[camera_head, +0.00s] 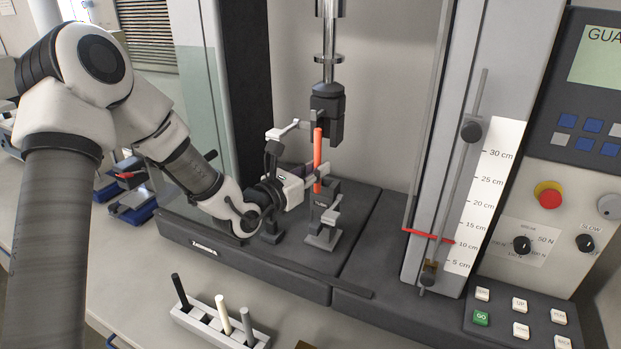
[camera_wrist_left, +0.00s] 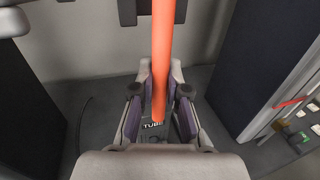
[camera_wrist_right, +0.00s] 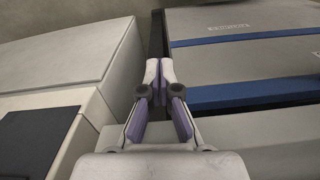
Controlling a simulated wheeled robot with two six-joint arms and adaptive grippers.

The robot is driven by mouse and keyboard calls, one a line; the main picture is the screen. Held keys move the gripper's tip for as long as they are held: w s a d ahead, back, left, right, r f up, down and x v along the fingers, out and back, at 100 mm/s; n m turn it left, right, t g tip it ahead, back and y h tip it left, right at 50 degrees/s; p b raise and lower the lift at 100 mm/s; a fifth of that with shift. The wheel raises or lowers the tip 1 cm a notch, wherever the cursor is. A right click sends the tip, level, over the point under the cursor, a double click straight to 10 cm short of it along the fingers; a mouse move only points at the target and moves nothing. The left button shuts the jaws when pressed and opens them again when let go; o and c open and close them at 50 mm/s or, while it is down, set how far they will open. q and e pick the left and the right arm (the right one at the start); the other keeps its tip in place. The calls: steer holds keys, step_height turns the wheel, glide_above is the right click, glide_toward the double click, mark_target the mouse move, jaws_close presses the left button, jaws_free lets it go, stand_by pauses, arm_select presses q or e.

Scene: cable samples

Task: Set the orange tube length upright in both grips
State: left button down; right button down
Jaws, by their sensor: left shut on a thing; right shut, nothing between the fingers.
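The orange tube length (camera_head: 317,150) stands about upright inside the tester. My left gripper (camera_head: 314,179) is shut on it near its lower part; the tube also shows between the fingers in the left wrist view (camera_wrist_left: 162,40). The tube's top is beside the dark upper grip (camera_head: 327,108), and its lower end is near the lower grip (camera_head: 325,228). I cannot tell whether it touches either one. My right gripper (camera_wrist_right: 159,70) shows only in the right wrist view, shut and empty.
A white rack (camera_head: 205,330) with black, white and grey lengths stands at the front. The scale (camera_head: 490,195), red pointer (camera_head: 430,235) and button panel (camera_head: 525,315) are to the right. Grey and blue cases (camera_wrist_right: 245,60) are in front of my right gripper.

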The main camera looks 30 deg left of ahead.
arm_select(q)
steer(key=shift+w+a+b, duration=0.15)
steer(key=shift+w+b, duration=0.55)
steer(key=shift+w, duration=1.75)
steer(key=shift+b, duration=0.35)
steer(key=shift+s+r+b, duration=0.1)
steer(key=shift+b, duration=0.2)
steer(key=shift+s+f+b, duration=0.4)
steer(key=shift+f+b, duration=0.35)
steer(key=shift+b, duration=0.2)
steer(key=shift+r, duration=0.15)
